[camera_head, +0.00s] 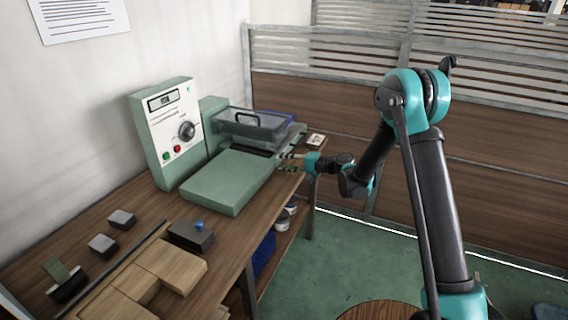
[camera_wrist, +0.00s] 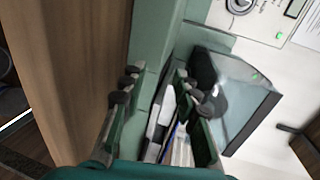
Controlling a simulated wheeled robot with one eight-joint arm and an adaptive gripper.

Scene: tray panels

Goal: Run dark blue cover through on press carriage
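My gripper (camera_head: 284,162) is at the right edge of the green press, reaching in from the right. In the wrist view my gripper (camera_wrist: 157,82) has its two fingers apart, with green metal of the press visible between and beyond them. The green press (camera_head: 228,182) has a flat block in front and a carriage area behind. A see-through dark guard (camera_head: 240,131) with a black handle stands over the back part. A dark blue patch (camera_head: 283,116), possibly the cover, shows behind the guard, mostly hidden. I cannot tell whether the fingers touch anything.
A control box (camera_head: 168,128) with a dial stands at the left. Wooden blocks (camera_head: 172,262), a dark box with blue knob (camera_head: 191,236) and small metal pieces (camera_head: 103,244) lie in front. A small card (camera_head: 316,139) lies at the back right.

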